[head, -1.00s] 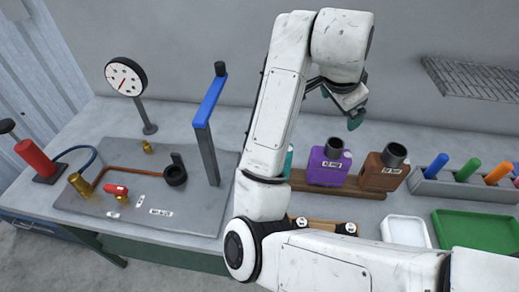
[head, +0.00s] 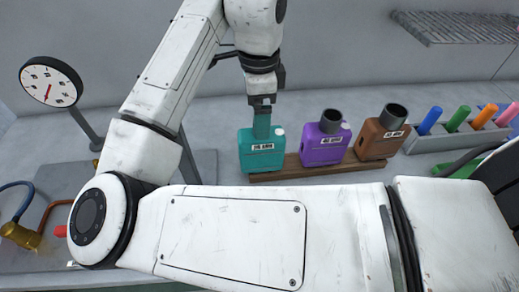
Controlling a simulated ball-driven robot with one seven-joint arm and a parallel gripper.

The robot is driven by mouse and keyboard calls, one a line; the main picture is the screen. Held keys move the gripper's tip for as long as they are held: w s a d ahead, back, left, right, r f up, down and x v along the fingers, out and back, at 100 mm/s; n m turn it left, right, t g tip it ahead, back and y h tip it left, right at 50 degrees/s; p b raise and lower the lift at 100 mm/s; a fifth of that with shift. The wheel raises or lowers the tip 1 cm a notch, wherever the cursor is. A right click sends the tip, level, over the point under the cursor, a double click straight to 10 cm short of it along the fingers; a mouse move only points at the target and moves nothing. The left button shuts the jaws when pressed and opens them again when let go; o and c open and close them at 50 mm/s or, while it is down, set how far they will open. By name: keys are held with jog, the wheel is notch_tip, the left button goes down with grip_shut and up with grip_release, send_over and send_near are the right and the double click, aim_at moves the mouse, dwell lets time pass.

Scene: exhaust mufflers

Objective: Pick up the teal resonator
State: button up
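The teal resonator (head: 262,155) stands upright at the left end of a wooden rack, a boxy body with a label, a pale cap and a neck on top. My gripper (head: 262,103) points down directly over it, with its fingertips at the top of the neck. The fingers are small and dark here, and I cannot tell whether they are closed on the neck or only around or above it. The resonator looks seated on the rack.
A purple resonator (head: 325,143) and a brown one (head: 383,138) stand to the right on the same rack (head: 318,169). A grey holder with coloured pegs (head: 431,115) is farther right. A dial gauge (head: 50,82) stands at left. My arm hides the bench front.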

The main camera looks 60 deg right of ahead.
aim_at(261, 149)
jog(key=shift+d+f+p, duration=0.2)
jog(key=shift+f, duration=1.25)
jog(key=shift+d+f+p, duration=0.15)
jog(key=shift+f, duration=1.25)
jog(key=shift+c, duration=0.4)
jog(key=c, duration=0.9)
jog(key=shift+r, duration=0.1)
jog(key=shift+c, duration=0.4)
jog(key=shift+r, duration=0.1)
